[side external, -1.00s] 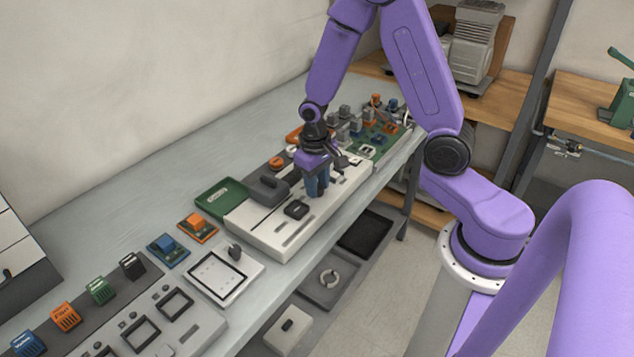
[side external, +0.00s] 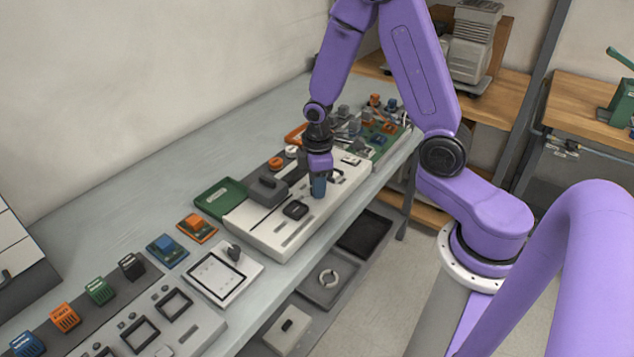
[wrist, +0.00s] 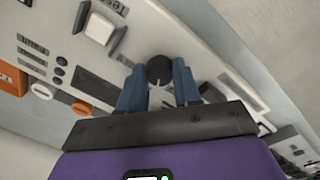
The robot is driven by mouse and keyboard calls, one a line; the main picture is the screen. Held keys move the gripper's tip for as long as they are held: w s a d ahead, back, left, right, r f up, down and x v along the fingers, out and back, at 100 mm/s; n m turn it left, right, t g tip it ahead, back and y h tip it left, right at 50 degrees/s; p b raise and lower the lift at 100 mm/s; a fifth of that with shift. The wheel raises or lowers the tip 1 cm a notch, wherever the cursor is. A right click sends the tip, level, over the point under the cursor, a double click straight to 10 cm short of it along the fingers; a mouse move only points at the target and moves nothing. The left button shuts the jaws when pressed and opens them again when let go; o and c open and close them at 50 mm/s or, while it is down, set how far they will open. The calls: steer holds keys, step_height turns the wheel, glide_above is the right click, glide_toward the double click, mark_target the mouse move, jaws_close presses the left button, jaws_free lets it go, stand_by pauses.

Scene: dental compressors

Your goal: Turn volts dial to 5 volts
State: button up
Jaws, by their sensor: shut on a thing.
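The dial, a round black knob with a pale pointer line (wrist: 159,72), sits on a white panel. My gripper (wrist: 158,82) has its two blue fingers on either side of this knob, shut on it. In the side external view my gripper (side external: 318,188) points down at the white panel (side external: 262,232), and its fingers hide the knob there. Any volt markings around the knob are too small or hidden to read.
A grey block (side external: 268,187) and a green tray (side external: 220,197) are on or beside the panel. Boards with several parts (side external: 385,130) stand beyond. The bench's back strip is clear.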

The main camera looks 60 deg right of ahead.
steer(key=n, duration=0.6)
steer(key=shift+n, duration=0.3)
stand_by(0.4)
steer(key=o, duration=1.1)
steer(key=shift+c, duration=0.2)
steer(key=shift+r, duration=0.1)
step_height(320, 180, up, 17)
steer(key=shift+s, duration=0.45)
steer(key=shift+s+a, duration=0.1)
steer(key=shift+a, duration=0.05)
